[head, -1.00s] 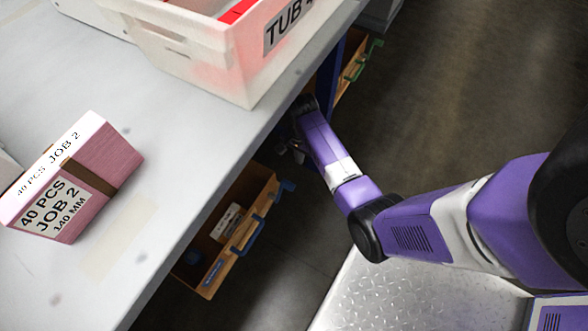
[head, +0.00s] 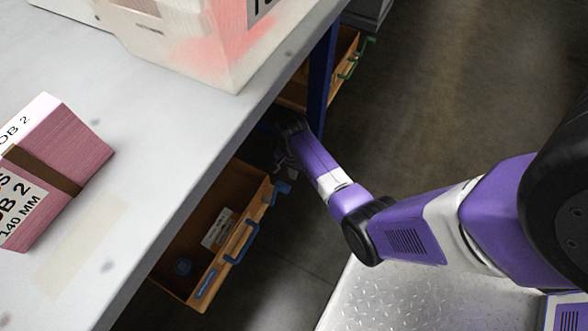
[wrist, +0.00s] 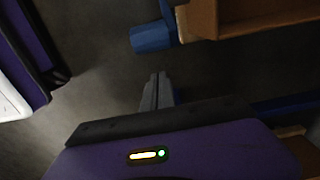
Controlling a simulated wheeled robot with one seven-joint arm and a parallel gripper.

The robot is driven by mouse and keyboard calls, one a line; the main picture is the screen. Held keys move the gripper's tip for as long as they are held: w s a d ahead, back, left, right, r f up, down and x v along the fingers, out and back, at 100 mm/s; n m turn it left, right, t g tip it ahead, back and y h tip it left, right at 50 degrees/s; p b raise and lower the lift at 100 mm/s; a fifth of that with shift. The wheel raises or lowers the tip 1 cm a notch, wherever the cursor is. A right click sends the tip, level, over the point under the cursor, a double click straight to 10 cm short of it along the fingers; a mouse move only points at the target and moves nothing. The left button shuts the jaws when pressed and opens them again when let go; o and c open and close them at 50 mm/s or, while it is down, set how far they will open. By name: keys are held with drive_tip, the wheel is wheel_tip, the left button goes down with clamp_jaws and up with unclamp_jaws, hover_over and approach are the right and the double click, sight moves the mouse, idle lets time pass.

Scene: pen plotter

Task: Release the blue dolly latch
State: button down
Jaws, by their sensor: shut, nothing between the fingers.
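A wooden dolly box (head: 190,258) sits low under the table's near edge. A blue piece that looks like the latch (head: 282,188) sticks out at its far front corner, and a blue loop handle (head: 241,243) is on its front. My gripper (head: 282,162) is low beside the table edge, just beyond the latch, and is partly hidden in shadow. In the wrist view my gripper's fingers (wrist: 158,82) are shut and empty. The blue latch (wrist: 151,37) shows ahead of the fingertips, apart from them, beside the wooden box (wrist: 245,22).
The grey table (head: 150,165) overhangs the dolly box. On it are a pink pack of paper (head: 75,150) and a white tub (head: 185,45). A second wooden box (head: 305,85) with a green handle (head: 347,70) stands farther back, past a blue table leg (head: 322,80).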

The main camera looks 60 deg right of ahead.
drive_tip(key=a, duration=0.1)
drive_tip(key=a+r, duration=0.1)
drive_tip(key=a, duration=0.1)
drive_tip(key=shift+r, duration=0.2)
drive_tip(key=shift+s+a+r, duration=0.1)
drive_tip(key=shift+a+r+h+p, duration=0.15)
drive_tip(key=shift+a+h+p, duration=0.1)
drive_tip(key=shift+h+p, duration=0.1)
drive_tip(key=shift+a+r, duration=0.1)
drive_tip(key=shift+a, duration=0.05)
drive_tip(key=shift+a+r+h+p, duration=0.4)
drive_tip(key=shift+a+h+p, duration=0.25)
drive_tip(key=shift+p, duration=0.35)
drive_tip(key=a+h+b, duration=0.4)
drive_tip(key=a+h, duration=0.3)
drive_tip(key=a, duration=0.3)
drive_tip(key=shift+s, duration=0.15)
